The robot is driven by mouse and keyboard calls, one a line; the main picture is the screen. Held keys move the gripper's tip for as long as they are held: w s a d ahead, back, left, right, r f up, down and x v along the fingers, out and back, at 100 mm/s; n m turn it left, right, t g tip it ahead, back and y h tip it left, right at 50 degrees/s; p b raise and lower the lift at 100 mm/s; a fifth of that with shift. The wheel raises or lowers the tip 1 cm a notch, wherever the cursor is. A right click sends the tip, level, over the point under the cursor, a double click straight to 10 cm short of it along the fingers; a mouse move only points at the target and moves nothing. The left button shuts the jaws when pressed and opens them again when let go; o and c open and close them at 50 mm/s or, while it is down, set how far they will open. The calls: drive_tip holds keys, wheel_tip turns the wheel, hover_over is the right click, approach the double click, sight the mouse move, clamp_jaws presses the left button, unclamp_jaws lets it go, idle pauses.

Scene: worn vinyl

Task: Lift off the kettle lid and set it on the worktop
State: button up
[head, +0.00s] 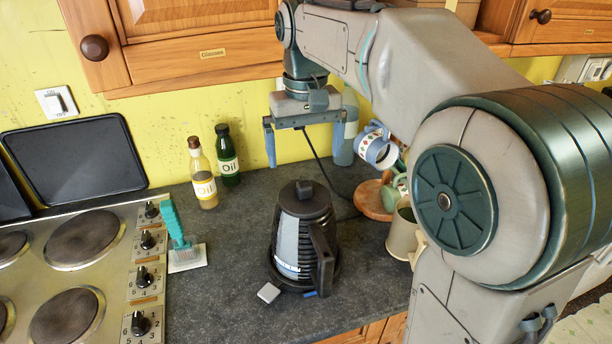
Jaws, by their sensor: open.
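The black kettle (291,242) stands upright on the dark worktop (225,280), with its handle toward the front right. The exact height of the fingertips over the lid is hard to judge from this one view.
Two oil bottles (203,175) stand at the back left. A hanging patterned mug (375,148) and a cream container (403,237) are on the right. Cupboards (200,60) hang above.

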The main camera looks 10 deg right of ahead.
sight(306, 187)
wheel_tip(306, 187, down, 10)
drive_tip(key=shift+f, duration=0.1)
idle(0.4)
drive_tip(key=c, duration=0.7)
drive_tip(key=shift+r+p, duration=0.45)
drive_tip(key=shift+p, duration=0.1)
drive_tip(key=shift+r+p, duration=0.45)
drive_tip(key=shift+r, duration=0.1)
wheel_tip(306, 187, up, 6)
drive_tip(key=p, duration=0.5)
drive_tip(key=shift+r, duration=0.2)
